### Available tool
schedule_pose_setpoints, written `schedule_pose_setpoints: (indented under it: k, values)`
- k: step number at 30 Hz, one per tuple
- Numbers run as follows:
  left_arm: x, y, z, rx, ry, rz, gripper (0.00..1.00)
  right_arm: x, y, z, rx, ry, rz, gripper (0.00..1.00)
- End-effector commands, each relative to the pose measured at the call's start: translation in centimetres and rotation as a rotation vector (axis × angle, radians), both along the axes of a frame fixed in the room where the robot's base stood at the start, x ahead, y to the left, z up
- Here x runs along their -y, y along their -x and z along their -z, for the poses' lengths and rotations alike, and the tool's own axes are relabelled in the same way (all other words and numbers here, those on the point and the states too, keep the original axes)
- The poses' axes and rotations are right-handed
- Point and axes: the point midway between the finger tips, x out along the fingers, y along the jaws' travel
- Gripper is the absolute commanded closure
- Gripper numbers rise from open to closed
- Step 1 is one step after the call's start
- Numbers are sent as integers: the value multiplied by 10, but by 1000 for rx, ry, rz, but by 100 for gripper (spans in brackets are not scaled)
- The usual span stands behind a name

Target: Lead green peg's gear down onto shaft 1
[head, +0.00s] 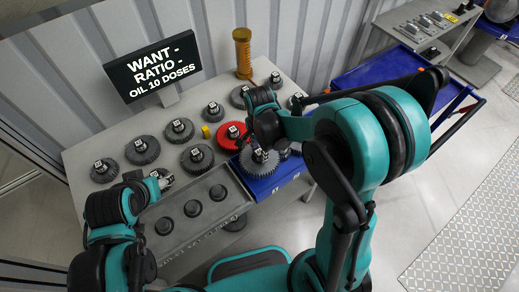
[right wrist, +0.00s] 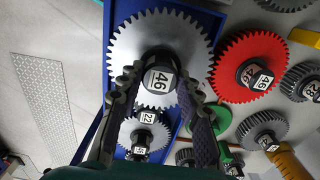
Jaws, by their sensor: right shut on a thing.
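My right gripper (right wrist: 158,92) is shut on the dark hub, labelled 46, of a large light grey gear (right wrist: 182,38). In the head view this gear (head: 259,165) is over the blue tray; I cannot tell whether it touches the tray. A green round piece (right wrist: 224,148), perhaps the green peg, shows partly behind my right finger. The grey drive unit (head: 168,248) has three short dark shafts, left (head: 164,226), middle (head: 193,208) and right (head: 218,192), with no gear on them. I cannot read which is shaft 1. My left gripper (head: 164,180) is beside the unit's left end, its jaws unclear.
A red gear (head: 231,135) and several dark grey gears (head: 142,150) stand on the table behind the unit. The blue tray (head: 281,182) also holds a smaller grey gear (right wrist: 145,135). A sign (head: 153,68) and an amber cylinder (head: 243,52) stand at the back.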

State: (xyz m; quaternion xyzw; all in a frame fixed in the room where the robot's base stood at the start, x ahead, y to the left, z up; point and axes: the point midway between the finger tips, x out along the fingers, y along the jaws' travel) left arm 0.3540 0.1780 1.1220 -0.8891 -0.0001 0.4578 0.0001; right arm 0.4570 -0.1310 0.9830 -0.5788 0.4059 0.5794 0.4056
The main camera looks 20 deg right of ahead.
Motion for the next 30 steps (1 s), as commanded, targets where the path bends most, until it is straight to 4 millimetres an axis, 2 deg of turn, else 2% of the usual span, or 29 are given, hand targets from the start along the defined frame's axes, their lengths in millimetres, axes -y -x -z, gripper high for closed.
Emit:
schedule_pose_setpoints:
  k: [17, 30]
  values:
    - [0, 0, 1, 0, 0, 0, 41, 0, 0, 1, 0, 0, 0, 100]
    - [0, 0, 11, 0, 0, 0, 41, 0, 0, 12, 0, 0, 0, 100]
